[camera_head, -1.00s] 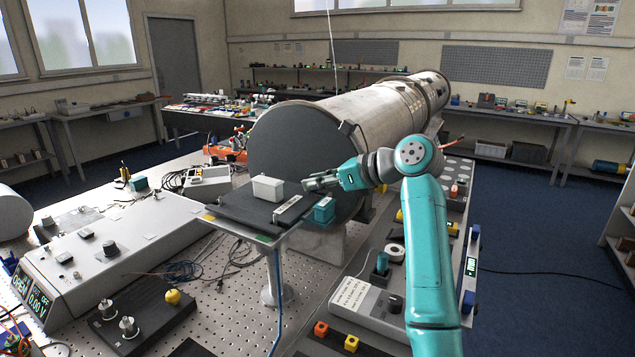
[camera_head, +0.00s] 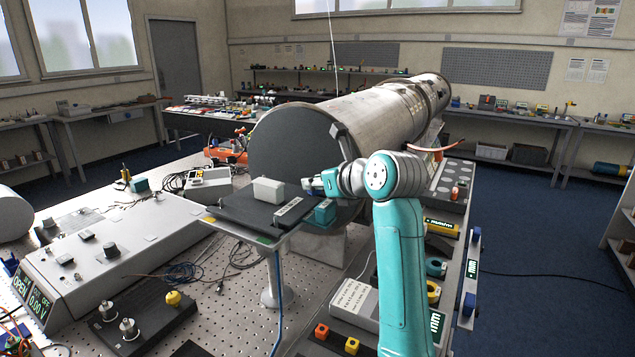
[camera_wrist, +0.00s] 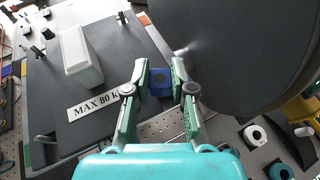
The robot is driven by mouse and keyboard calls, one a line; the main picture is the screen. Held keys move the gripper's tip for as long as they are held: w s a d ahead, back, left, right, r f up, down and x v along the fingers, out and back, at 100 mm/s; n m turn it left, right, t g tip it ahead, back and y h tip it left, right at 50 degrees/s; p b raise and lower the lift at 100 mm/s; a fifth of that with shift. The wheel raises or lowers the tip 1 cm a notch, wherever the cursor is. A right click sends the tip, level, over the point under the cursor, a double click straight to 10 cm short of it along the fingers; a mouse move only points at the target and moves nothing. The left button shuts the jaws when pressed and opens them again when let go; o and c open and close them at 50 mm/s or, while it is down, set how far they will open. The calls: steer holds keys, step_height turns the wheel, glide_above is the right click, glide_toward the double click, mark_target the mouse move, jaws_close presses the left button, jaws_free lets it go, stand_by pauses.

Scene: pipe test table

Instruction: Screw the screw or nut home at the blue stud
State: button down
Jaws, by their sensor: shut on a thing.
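My gripper (camera_wrist: 159,70) is shut on a small blue piece (camera_wrist: 160,83) with a dark round centre in the wrist view. I cannot tell whether this is the nut or screw head itself. In the head view my gripper (camera_head: 308,185) is low at the right edge of the dark platform, in front of the large pipe's dark end face. A teal-blue block (camera_head: 325,211) sits just below it, beside the platform. The stud and its thread are hidden, so how far the piece is seated cannot be seen.
A white box (camera_head: 268,190) and a "MAX 80 K…" label (camera_wrist: 93,106) are on the dark platform (camera_head: 236,208). The pipe's dark end disc (camera_head: 285,145) rises close behind my gripper.

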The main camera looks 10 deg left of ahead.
steer(key=c, duration=0.9)
jaws_free()
steer(key=shift+o, duration=0.2)
steer(key=shift+o, duration=1.4)
steer(key=shift+w+d+n+g+y, duration=0.15)
steer(key=shift+n+g+y, duration=0.45)
steer(key=shift+n+g, duration=0.2)
steer(key=n+g+y, duration=0.2)
steer(key=n+g, duration=0.2)
steer(key=shift+n+g, duration=0.3)
steer(key=shift+g, duration=0.1)
steer(key=shift+w+y, duration=0.15)
steer(key=shift+y, duration=0.15)
